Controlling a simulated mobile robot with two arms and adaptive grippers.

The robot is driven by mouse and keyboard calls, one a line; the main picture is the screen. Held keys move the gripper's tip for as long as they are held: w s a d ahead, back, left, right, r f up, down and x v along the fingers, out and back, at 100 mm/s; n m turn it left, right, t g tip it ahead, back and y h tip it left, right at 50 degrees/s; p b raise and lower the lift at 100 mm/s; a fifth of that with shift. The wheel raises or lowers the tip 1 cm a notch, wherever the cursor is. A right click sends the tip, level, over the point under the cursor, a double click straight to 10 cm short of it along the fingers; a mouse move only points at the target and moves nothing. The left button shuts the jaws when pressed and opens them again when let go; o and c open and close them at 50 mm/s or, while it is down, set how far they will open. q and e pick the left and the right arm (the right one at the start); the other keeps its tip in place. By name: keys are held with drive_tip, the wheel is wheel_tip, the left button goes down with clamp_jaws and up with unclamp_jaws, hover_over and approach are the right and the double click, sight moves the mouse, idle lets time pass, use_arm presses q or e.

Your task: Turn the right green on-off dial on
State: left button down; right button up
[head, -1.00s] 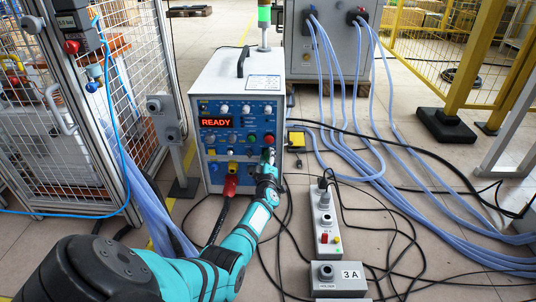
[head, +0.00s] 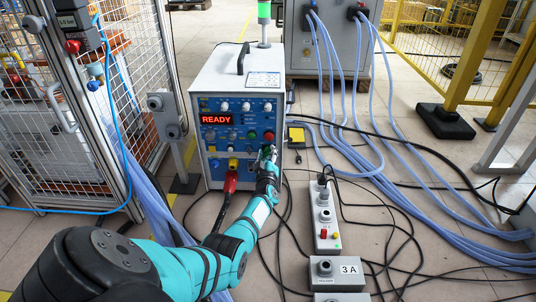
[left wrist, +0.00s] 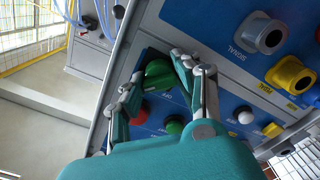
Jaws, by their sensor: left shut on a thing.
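The green on-off dial (left wrist: 160,74) sits on the blue front panel at the right side of the heater box, seen close up in the left wrist view. My left gripper (left wrist: 160,92) has its two fingers on either side of the dial and is shut on it. In the head view the left gripper (head: 267,158) is at the lower right of the heater's front (head: 209,146) and hides most of the dial. I cannot tell the dial's exact angle from its markings. My right gripper is not in view.
A red display on the heater reads READY (head: 216,119). A red plug (head: 231,182) with a black cable is left of my gripper. In the wrist view, a red button (left wrist: 139,116) and a green button (left wrist: 174,127) are close to the fingers. Cables and control boxes (head: 327,217) lie on the floor.

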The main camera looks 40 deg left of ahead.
use_arm(q)
drive_tip(key=c, duration=0.9)
unclamp_jaws()
drive_tip(key=shift+c, duration=0.2)
drive_tip(key=shift+d, duration=0.1)
drive_tip(key=v, duration=1.2)
